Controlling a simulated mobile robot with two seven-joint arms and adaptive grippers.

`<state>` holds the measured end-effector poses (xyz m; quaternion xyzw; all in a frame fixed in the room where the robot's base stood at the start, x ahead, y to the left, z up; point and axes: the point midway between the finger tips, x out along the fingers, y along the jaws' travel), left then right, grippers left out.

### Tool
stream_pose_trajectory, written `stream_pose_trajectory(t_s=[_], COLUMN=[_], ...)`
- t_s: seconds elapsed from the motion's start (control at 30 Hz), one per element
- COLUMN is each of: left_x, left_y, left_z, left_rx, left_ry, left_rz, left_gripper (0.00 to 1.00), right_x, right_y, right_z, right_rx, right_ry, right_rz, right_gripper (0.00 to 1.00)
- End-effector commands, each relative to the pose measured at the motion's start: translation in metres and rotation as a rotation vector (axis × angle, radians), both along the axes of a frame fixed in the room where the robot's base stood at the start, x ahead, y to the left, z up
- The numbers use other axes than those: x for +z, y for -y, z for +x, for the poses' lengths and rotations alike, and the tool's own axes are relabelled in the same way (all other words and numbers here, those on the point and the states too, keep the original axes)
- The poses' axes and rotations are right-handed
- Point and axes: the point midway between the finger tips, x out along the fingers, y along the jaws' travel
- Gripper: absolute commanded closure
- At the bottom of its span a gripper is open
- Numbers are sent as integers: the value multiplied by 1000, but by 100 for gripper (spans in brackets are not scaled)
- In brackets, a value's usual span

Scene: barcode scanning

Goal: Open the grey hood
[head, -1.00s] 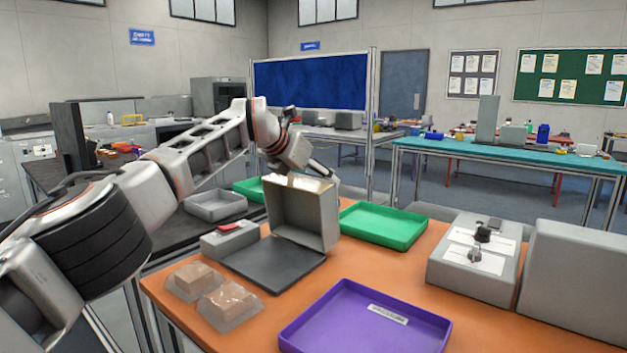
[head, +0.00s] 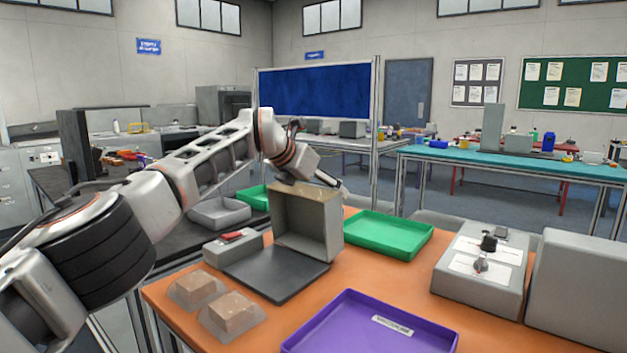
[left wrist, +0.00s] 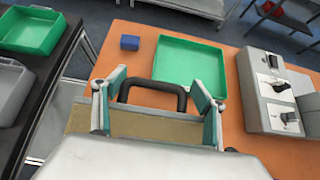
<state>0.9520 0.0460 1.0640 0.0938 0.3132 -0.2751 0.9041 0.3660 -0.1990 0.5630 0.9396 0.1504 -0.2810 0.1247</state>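The grey hood (head: 307,225) stands raised on edge at the back of a flat black base (head: 277,273), its hollow side facing me. My left gripper (head: 325,182) is at the top and back of the hood, mostly hidden behind it in the head view. In the left wrist view the hood's tan-coloured surface (left wrist: 150,126) lies under the fingers. A black handle (left wrist: 152,88) shows between the two fingers of my left gripper (left wrist: 160,95), which stand apart on either side of it. I cannot tell whether they touch it. My right gripper is not in view.
A small grey box with a red top (head: 232,246) sits left of the base. Two clear-wrapped packages (head: 233,316) lie in front. A purple tray (head: 372,325), a green tray (head: 388,234) and a grey switch box (head: 482,269) are on the orange table. A small blue block (left wrist: 130,42) lies behind.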

Motion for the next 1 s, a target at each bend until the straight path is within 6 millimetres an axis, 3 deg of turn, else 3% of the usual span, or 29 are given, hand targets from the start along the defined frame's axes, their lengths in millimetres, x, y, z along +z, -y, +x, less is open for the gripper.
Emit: stream_pose_trajectory(t_s=[0.03, 0.47, 1.0], left_x=[-5, 17, 68], left_y=[-2, -15, -46], left_z=[0, -19, -70], left_rx=[1, 1, -2], left_ry=[-9, 1, 4], left_rz=[-2, 3, 2], left_gripper=[30, 30, 30], right_x=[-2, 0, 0], right_y=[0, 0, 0], right_z=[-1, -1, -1], right_rx=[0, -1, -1], right_ry=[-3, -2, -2], right_rz=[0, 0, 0], right_gripper=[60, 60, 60])
